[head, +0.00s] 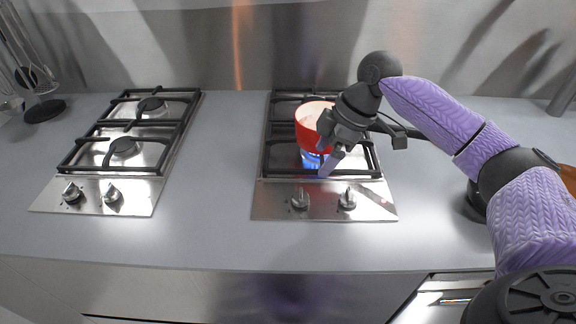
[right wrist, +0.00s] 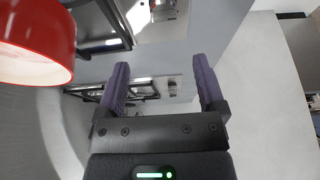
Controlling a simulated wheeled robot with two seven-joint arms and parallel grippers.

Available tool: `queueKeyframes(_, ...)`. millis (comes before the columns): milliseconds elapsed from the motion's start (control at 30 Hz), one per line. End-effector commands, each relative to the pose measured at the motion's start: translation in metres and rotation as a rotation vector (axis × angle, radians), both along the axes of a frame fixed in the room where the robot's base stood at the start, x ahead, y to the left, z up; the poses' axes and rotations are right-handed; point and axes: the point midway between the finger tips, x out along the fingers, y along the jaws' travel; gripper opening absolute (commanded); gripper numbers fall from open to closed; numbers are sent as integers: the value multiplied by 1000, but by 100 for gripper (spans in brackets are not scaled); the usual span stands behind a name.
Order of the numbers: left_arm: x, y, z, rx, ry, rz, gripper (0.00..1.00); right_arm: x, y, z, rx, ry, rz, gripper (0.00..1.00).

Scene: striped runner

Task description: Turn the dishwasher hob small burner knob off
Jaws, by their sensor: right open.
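The right hob (head: 275,212) has two knobs on its steel front panel, a left knob (head: 300,200) and a right knob (head: 347,199). I cannot tell which serves the small burner. A red pot (head: 312,135) stands on this hob over a lit blue flame (head: 311,160). My right gripper (head: 336,152) is open and empty, in front of and beside the pot, above the hob and apart from the knobs. In the right wrist view its purple fingers (right wrist: 161,88) are spread, with the red pot (right wrist: 38,40) at upper left. My left gripper is not in view.
A second hob (head: 130,140) with two knobs stands at left, with no pot on it. Grey counter between the hobs is clear. A utensil stand (head: 44,110) is at far left. A steel-fronted appliance (head: 430,300) shows below the counter at lower right.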

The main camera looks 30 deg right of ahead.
Motion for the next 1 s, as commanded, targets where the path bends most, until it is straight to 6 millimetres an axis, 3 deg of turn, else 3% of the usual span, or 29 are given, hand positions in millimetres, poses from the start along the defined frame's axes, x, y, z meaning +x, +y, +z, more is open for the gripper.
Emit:
queueKeyframes(200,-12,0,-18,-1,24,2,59,9,16,-50,2,5,1,88)
queueKeyframes(400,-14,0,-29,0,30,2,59,17,28,-83,0,2,0,88)
queueKeyframes(733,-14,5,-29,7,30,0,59,18,31,-89,-1,1,-1,88)
queueKeyframes(767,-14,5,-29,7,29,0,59,18,31,-89,-1,1,-1,86)
queueKeyframes(1000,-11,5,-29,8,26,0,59,18,31,-89,-1,1,-1,35)
